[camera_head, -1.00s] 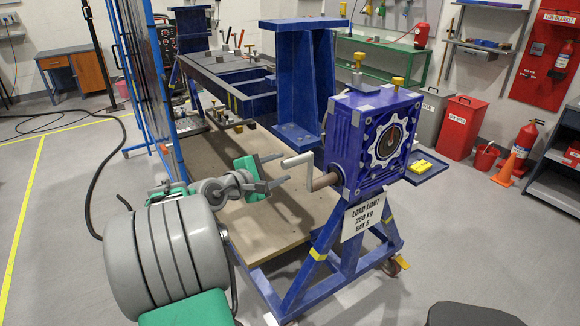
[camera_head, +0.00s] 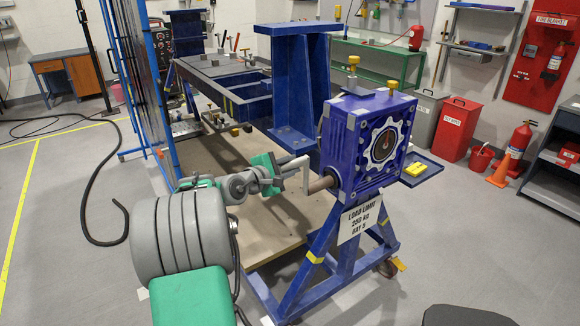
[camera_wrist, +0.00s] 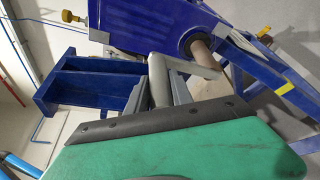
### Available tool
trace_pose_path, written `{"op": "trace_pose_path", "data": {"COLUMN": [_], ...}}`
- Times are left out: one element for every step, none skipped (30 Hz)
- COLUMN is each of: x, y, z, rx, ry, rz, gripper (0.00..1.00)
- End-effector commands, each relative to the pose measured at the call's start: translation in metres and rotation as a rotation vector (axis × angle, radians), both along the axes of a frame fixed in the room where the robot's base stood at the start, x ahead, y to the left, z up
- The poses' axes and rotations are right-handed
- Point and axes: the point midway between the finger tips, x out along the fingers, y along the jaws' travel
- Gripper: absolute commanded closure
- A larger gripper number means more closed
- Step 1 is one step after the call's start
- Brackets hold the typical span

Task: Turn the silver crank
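The silver crank (camera_head: 306,174) sticks out from the left side of the blue gearbox (camera_head: 350,150) on a brown shaft (camera_head: 321,184). Its handle points left toward my arm, and the crank arm rises from the shaft. My gripper (camera_head: 289,168) is at the handle. In the wrist view the silver handle (camera_wrist: 159,80) lies between the two grey fingers of my gripper (camera_wrist: 160,92), which sit close against both its sides. The fingers look shut on it, though the contact faces are hidden.
The gearbox sits on a blue stand (camera_head: 345,250) with a load limit sign (camera_head: 360,217). A blue upright (camera_head: 292,85) stands behind the crank. A blue mesh fence (camera_head: 145,90) is at the left. Open floor (camera_head: 75,260) lies left of my arm.

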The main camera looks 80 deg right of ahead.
Motion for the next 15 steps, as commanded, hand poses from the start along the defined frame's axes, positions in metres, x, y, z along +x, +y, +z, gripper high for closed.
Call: {"op": "trace_pose_path", "data": {"x": [0.0, 0.0, 0.0, 0.0, 0.0, 0.0001, 0.0001, 0.0001, 0.0001, 0.0001, 0.0001, 0.0001, 0.0001, 0.0001, 0.0002], "y": [0.0001, 0.0001, 0.0001, 0.0001, 0.0001, 0.0001, 0.0001, 0.0001, 0.0001, 0.0001, 0.0001, 0.0001, 0.0001, 0.0001, 0.0001], "z": [0.0, 0.0, 0.0, 0.0, 0.0, 0.0001, 0.0001, 0.0001, 0.0001, 0.0001, 0.0001, 0.0001, 0.0001, 0.0001, 0.0002], "rx": [0.0, 0.0, 0.0, 0.0, 0.0, 0.0, 0.0, 0.0, 0.0, 0.0, 0.0, 0.0, 0.0, 0.0, 0.0], "ry": [0.0, 0.0, 0.0, 0.0, 0.0, 0.0, 0.0, 0.0, 0.0, 0.0, 0.0, 0.0, 0.0, 0.0, 0.0], "rz": [0.0, 0.0, 0.0, 0.0, 0.0, 0.0, 0.0, 0.0, 0.0, 0.0, 0.0, 0.0, 0.0, 0.0, 0.0], "gripper": [0.78, 0.8, 0.83, 0.86, 0.88, 0.92, 0.94, 0.97, 1.0, 1.0, 1.0, 1.0, 1.0, 1.0, 1.0]}}
